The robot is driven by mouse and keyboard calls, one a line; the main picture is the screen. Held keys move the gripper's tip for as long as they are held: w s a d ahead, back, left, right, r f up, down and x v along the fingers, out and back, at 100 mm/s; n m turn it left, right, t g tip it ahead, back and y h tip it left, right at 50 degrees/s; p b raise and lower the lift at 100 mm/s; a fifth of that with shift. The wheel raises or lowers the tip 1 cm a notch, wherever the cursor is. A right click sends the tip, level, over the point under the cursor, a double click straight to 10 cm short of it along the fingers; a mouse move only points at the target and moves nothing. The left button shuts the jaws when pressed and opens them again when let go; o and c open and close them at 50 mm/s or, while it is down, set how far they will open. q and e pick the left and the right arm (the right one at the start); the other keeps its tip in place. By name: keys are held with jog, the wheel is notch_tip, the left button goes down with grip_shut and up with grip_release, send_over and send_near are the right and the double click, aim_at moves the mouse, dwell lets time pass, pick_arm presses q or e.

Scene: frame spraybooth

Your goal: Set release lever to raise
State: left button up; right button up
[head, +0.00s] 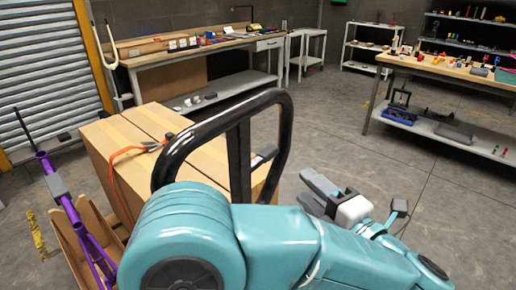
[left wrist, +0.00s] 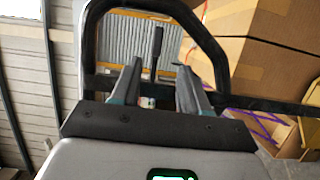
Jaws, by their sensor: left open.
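The release lever (left wrist: 157,50) is a thin dark upright bar inside a black handle loop (left wrist: 208,45) in the left wrist view. In the head view the loop (head: 285,125) rises in front of the boxes, and a short dark lever (head: 265,157) sticks out inside it. My left gripper (head: 311,190) is open and empty, to the right of the loop. In the left wrist view its two fingers (left wrist: 160,70) point toward the loop, and the lever shows in the gap between their tips, apparently farther off and untouched. My right gripper is out of view.
Cardboard boxes (head: 100,135) stand just behind the handle. A purple frame (head: 80,225) is at the left, near a shutter (head: 40,75). Workbenches (head: 150,60) with tools line the back and right. The floor (head: 370,160) right of the handle is clear.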

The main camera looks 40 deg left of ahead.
pick_arm(q)
send_near(263, 149)
jog(key=x, duration=0.3)
jog(key=p+x, duration=0.1)
jog(key=x, duration=0.3)
jog(key=f+p+x, duration=0.1)
jog(key=x, duration=0.2)
jog(key=shift+w+a, duration=0.1)
jog(key=shift+w, duration=0.35)
jog(key=shift+a, duration=0.25)
grip_shut()
